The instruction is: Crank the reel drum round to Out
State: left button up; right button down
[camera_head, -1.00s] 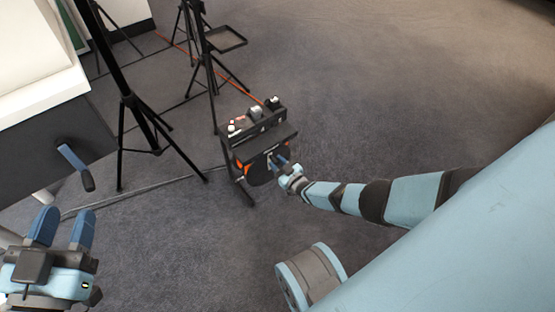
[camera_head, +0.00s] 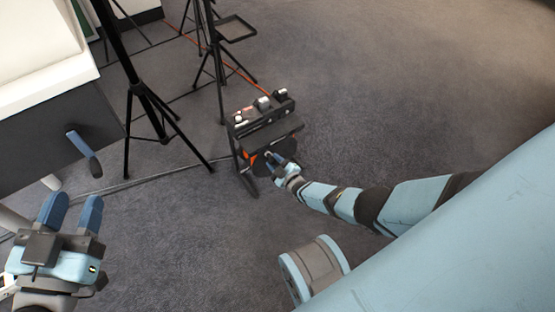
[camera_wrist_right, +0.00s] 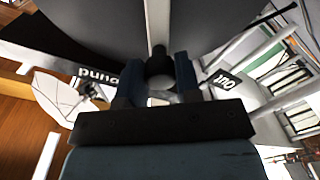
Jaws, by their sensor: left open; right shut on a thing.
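The reel drum (camera_head: 262,168) sits in a dark stand low on the floor, with orange cable showing at its side. My right gripper (camera_head: 274,158) is at the drum's near face. In the right wrist view my right gripper (camera_wrist_right: 160,78) is shut on the rounded crank handle (camera_wrist_right: 160,66) between its two fingers. My left gripper (camera_head: 72,212) is open and empty at the lower left, away from the reel.
A black tray with several small items (camera_head: 262,110) sits on top of the reel stand. Black tripods (camera_head: 150,105) stand to its left. Open carpet lies to the right.

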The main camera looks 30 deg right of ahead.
jog(key=shift+a+f+n, duration=0.15)
jog(key=shift+a+n, duration=0.1)
jog(key=shift+n, duration=0.05)
dwell(0.4)
jog(key=c, duration=0.8)
grip_release()
